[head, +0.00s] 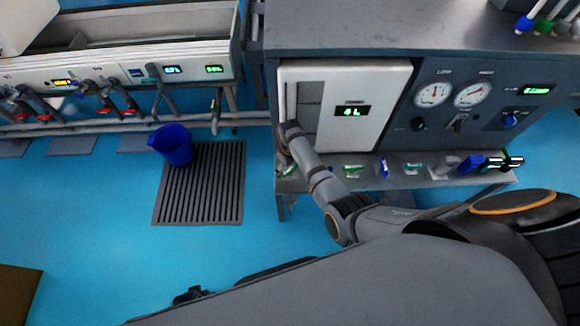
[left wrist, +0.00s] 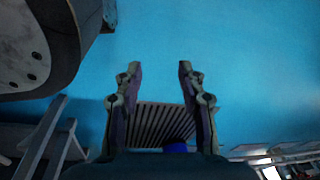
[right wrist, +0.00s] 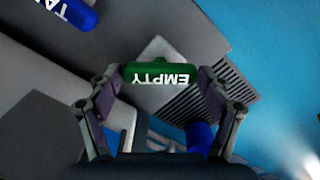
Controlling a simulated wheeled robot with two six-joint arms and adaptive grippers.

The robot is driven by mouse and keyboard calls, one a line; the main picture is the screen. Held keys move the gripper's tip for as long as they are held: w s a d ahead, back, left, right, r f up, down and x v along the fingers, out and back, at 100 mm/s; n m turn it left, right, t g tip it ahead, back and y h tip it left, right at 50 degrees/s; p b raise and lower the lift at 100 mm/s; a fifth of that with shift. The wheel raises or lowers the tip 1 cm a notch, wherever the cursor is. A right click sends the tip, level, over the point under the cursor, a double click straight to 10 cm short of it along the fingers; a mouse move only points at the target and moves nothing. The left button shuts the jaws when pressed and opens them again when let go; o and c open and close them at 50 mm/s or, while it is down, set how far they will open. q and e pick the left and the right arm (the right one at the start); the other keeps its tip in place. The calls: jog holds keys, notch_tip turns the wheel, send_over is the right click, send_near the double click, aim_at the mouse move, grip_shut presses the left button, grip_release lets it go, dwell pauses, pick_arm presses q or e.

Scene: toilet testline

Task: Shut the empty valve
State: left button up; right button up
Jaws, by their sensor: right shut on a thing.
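The empty valve has a green handle (right wrist: 160,74) with white EMPTY lettering, seen upside down in the right wrist view. My right gripper (right wrist: 160,80) is shut on this handle, one fingertip at each end.
The white panel (head: 385,90) has a lit "4 L" display. Several other valves (head: 412,168) line the shelf to the right; a blue tank handle (right wrist: 72,12) is near my right gripper. A blue bucket (head: 174,146) stands on the floor grate (head: 205,200). Open blue floor lies to the left.

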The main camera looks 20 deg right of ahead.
jog(key=m+p, duration=0.2)
jog(key=m, duration=0.1)
jog(key=shift+r, duration=0.15)
pick_arm(q)
jog(key=s+p, duration=0.1)
jog(key=s, duration=0.5)
jog(key=shift+s+a+f, duration=0.15)
jog(key=shift+s+f, duration=0.05)
jog(key=shift+s, duration=0.2)
pick_arm(e)
jog(key=shift+m, duration=2.3)
pick_arm(q)
jog(key=shift+s+p, duration=0.1)
jog(key=shift+p, duration=0.2)
pick_arm(e)
jog(key=o, duration=1.1)
